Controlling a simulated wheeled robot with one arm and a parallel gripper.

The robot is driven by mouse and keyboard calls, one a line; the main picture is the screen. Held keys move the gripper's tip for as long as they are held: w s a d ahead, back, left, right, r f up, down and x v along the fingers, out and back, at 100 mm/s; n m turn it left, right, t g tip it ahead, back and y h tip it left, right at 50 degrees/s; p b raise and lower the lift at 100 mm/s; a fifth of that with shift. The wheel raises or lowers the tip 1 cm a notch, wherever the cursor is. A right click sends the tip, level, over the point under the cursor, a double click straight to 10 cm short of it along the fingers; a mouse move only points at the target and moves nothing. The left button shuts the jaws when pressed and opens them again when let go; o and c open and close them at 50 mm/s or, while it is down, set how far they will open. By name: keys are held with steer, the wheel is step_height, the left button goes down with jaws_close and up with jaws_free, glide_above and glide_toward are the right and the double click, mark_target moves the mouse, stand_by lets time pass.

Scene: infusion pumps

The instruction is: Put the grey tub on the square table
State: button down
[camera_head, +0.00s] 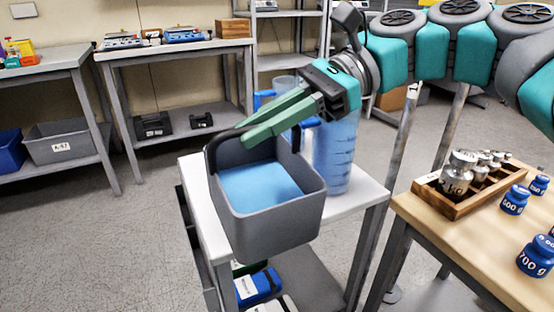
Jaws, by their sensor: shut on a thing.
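The grey tub (268,222) has dark handles and something flat and blue inside. My gripper (248,132), with green fingers, reaches in from the upper right and is shut on the tub's dark handle at the far left rim. The tub is upright and overlaps the front of a small white-topped table (205,205), which may be the square table. Its underside is hidden, so I cannot tell whether it touches the top.
A tall clear jug (336,155) with blue content stands on the white top behind the tub. A wooden table (445,225) at right holds a weight rack (475,187) and blue weights (515,200). Another grey bin (62,145) sits on a left shelf. Floor at left is clear.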

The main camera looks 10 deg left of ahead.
steer(key=shift+w+r, duration=0.1)
steer(key=shift+r, duration=0.05)
steer(key=shift+s+d+r, duration=0.15)
steer(key=shift+s, duration=0.1)
steer(key=w+a+f, duration=0.5)
steer(key=w+a, duration=0.2)
steer(key=w, duration=0.4)
steer(key=shift+w+a+m+p, duration=0.3)
steer(key=shift+m+p, duration=0.05)
steer(key=shift+m, duration=0.05)
steer(key=shift+f, duration=0.1)
steer(key=c, duration=0.9)
jaws_free()
